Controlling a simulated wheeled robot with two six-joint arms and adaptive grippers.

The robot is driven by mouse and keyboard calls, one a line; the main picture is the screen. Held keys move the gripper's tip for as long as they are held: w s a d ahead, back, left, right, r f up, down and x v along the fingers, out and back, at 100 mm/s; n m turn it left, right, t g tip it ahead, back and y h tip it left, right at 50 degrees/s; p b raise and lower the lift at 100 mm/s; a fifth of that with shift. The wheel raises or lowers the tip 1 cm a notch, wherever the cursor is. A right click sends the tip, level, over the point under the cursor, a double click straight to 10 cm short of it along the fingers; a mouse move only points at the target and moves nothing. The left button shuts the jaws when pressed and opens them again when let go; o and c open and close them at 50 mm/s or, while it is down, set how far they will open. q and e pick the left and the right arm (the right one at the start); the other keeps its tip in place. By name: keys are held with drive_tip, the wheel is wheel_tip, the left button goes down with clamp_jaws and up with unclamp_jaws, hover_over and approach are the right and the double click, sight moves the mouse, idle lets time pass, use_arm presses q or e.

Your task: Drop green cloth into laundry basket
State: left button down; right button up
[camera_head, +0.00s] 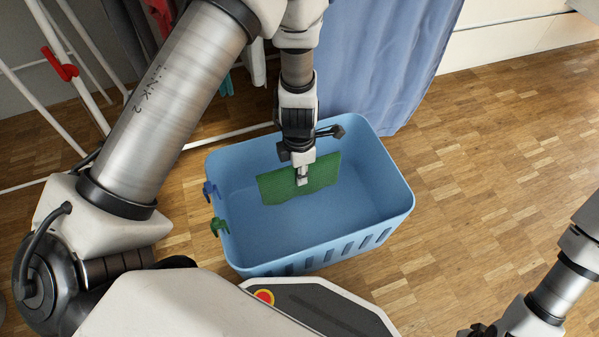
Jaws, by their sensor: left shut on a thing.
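A green cloth (323,176) hangs from my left gripper (302,178), which is shut on it near the middle of its upper part. The cloth is spread out like a small sheet. Gripper and cloth show over the inside of the blue laundry basket (392,208); I cannot tell whether the cloth touches its floor or walls. The basket stands on the floor, open at the top, and looks otherwise empty. My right gripper (478,331) shows only in part at the bottom edge, away from the basket, its fingers unclear.
A blue clothespin (210,189) and a green clothespin (219,227) are clipped on the basket's left rim. A drying rack (75,80) stands at the left, with hanging laundry. A blue cloth (385,60) hangs behind the basket. The parquet floor at the right is clear.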

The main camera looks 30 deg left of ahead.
use_arm(q)
drive_tip(key=shift+f, duration=0.3)
use_arm(e)
drive_tip(key=shift+f, duration=0.4)
use_arm(q)
drive_tip(key=c, duration=1)
unclamp_jaws()
drive_tip(key=shift+o, duration=0.2)
wheel_tip(320, 180, up, 12)
drive_tip(key=shift+w+a, duration=0.1)
drive_tip(key=shift+f, duration=0.1)
